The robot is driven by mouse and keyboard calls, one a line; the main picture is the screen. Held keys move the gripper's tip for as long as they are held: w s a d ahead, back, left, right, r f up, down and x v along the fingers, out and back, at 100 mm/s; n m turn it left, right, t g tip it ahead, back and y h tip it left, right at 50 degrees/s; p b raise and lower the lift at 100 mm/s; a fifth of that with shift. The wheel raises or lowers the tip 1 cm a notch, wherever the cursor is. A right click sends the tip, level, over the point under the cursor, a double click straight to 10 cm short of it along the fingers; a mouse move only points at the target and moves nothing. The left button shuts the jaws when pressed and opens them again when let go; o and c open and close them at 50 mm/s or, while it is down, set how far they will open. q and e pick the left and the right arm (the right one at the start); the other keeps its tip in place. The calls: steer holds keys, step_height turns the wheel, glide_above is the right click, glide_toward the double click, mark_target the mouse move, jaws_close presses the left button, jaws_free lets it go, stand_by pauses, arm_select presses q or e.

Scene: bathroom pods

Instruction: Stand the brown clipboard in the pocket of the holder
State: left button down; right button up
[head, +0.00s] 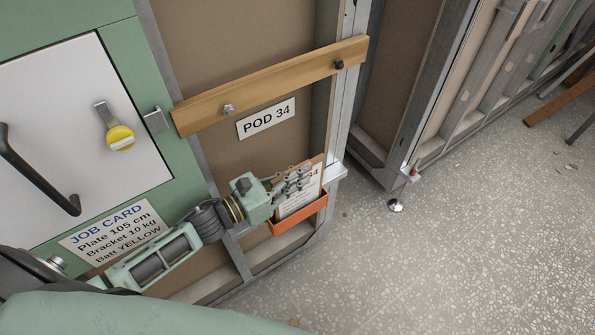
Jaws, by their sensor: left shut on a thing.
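The brown clipboard (316,178), with a white printed sheet on it, stands nearly upright at the orange holder (302,214) low on the pod's corner. Its lower edge is at the holder's pocket, behind the orange front lip. I cannot tell how deep it sits. My left gripper (301,178) is shut on the clipboard from its left side, with the fingers across the sheet's upper part. The fingers hide some of the print. My right gripper is not in view.
A wooden rail (270,85) crosses the pod wall above a "POD 34" label (266,118). A white panel with a black handle (38,172) and a job card (117,238) are at left. Speckled floor (470,240) lies open at right.

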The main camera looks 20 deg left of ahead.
arm_select(q)
steer(key=shift+f, duration=0.25)
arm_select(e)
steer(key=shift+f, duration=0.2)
arm_select(q)
steer(key=c, duration=1.8)
jaws_free()
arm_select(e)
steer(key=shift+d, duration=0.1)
arm_select(q)
steer(key=v, duration=1.2)
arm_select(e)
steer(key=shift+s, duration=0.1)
